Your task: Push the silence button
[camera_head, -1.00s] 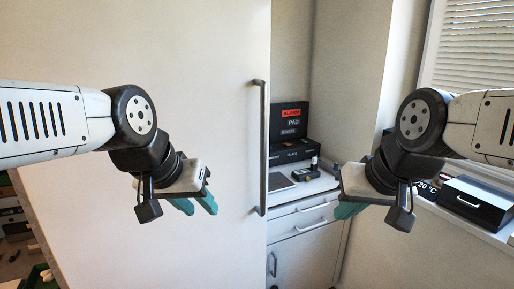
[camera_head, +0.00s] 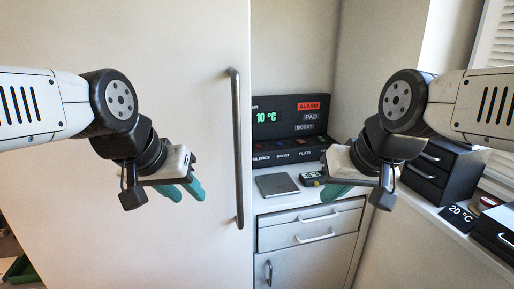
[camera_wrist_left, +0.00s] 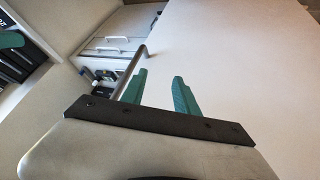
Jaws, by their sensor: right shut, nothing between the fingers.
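A black console (camera_head: 283,132) stands on the counter beyond the tall pale door in the head view. Its upright face shows a green 10 °C display (camera_head: 266,117) and a red ALARM sign (camera_head: 308,105). The low front box carries labels, including a partly cut-off SILENCE label (camera_head: 263,157) at its left end; the button there is too small to make out. My left gripper (camera_head: 187,196) is open and empty in front of the door; its parted teal fingers show in the left wrist view (camera_wrist_left: 160,77). My right gripper (camera_head: 336,193) is shut and empty, in front of the counter's right part.
The tall door (camera_head: 120,225) with a vertical handle (camera_head: 237,150) fills the left. A grey flat plate (camera_head: 277,185) and a small dark device (camera_head: 311,178) lie on the counter above drawers (camera_head: 310,222). Black boxes (camera_head: 443,172) stand on the right ledge.

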